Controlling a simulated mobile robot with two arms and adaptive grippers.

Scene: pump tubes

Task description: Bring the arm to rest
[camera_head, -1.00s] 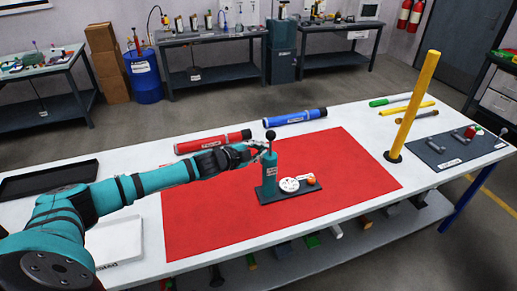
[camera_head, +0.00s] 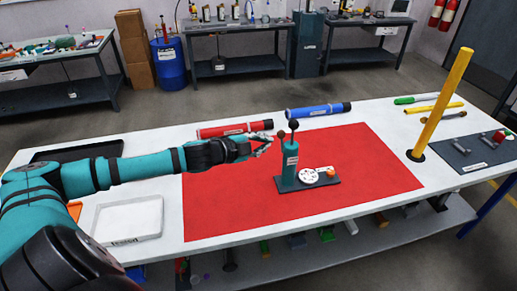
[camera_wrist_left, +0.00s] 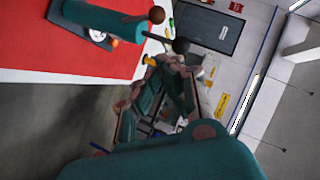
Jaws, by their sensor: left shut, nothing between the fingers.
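My left gripper (camera_head: 266,142) is shut and empty above the red mat (camera_head: 240,195), left of the teal pump (camera_head: 290,165). A small gap shows between its fingertips and the pump's dark-knobbed top in the head view. In the left wrist view, the gripper fingers (camera_wrist_left: 160,85) show beyond the teal wrist, and the pump (camera_wrist_left: 105,18) lies at the upper left. The pump stands upright on a dark base with a white disc (camera_head: 308,177) and an orange knob (camera_head: 331,173). My right gripper is not in view.
A red tube (camera_head: 235,130) and a blue tube (camera_head: 318,110) lie behind the mat. A yellow post (camera_head: 444,105) stands at the right. A white tray (camera_head: 128,218) and a black tray (camera_head: 75,152) sit at the left, near my arm. The mat's front is clear.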

